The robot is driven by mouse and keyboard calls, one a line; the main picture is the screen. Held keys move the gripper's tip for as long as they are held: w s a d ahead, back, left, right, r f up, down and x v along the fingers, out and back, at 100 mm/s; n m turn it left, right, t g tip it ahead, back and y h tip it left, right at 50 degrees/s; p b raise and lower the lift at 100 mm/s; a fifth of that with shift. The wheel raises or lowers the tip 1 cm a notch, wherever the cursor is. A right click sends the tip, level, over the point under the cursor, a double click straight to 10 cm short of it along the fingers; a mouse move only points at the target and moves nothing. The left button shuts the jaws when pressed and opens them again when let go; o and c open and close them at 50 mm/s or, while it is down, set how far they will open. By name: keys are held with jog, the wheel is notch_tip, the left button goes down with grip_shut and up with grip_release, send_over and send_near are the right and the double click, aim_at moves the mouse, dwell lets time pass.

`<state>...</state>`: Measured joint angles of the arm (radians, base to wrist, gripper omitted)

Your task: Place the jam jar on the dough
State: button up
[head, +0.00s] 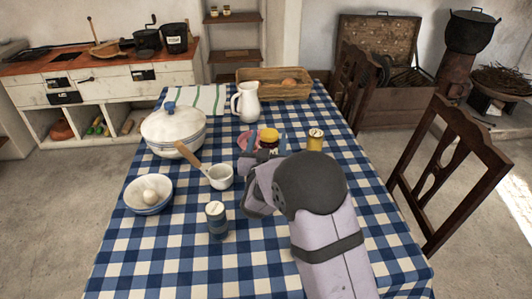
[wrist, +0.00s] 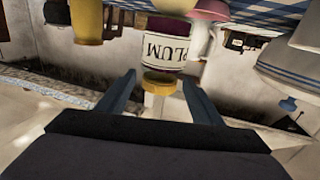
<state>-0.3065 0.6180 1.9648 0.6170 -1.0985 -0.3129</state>
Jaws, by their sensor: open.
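The jam jar (head: 269,137) has a yellow lid and a dark body. It stands upright on the checked cloth near the middle of the table, partly hidden by my gripper. In the wrist view, which is upside down, its PLUM label (wrist: 164,44) and yellow lid show between my fingers. The pink dough (head: 246,138) lies just left of the jar, partly hidden. It also shows at the edge of the wrist view (wrist: 212,9). My gripper (wrist: 159,80) is open, with a finger on either side of the jar's lid; contact cannot be made out.
A yellow canister (head: 315,141) stands close right of the jar. A white cup (head: 220,178) with a wooden-handled utensil, a blue-grey shaker (head: 216,221), a bowl with an egg (head: 148,196) and a lidded pot (head: 174,130) stand left. A pitcher (head: 247,102) and wooden tray (head: 273,91) stand behind.

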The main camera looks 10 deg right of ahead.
jog(key=v, duration=0.6)
jog(key=shift+s+a, duration=0.1)
jog(key=shift+s, duration=0.1)
jog(key=shift+r, duration=0.1)
jog(key=shift+r+g+y+p, duration=0.15)
jog(key=shift+g+y+p, duration=0.25)
jog(key=shift+g+p, duration=0.3)
jog(key=s+d+r+n+g+y+p, duration=0.1)
jog(key=s+g+p, duration=0.4)
jog(key=s, duration=0.6)
jog(key=s+d+r+g+y+p, duration=0.1)
jog(key=s+d+g+p, duration=0.3)
jog(key=s, duration=0.7)
jog(key=s+d+r+n+g+y+p, duration=0.1)
jog(key=s+d+g+p, duration=0.1)
jog(key=s+g+p, duration=0.5)
jog(key=s, duration=0.4)
jog(key=shift+s+d+n, duration=0.25)
jog(key=shift+n, duration=0.05)
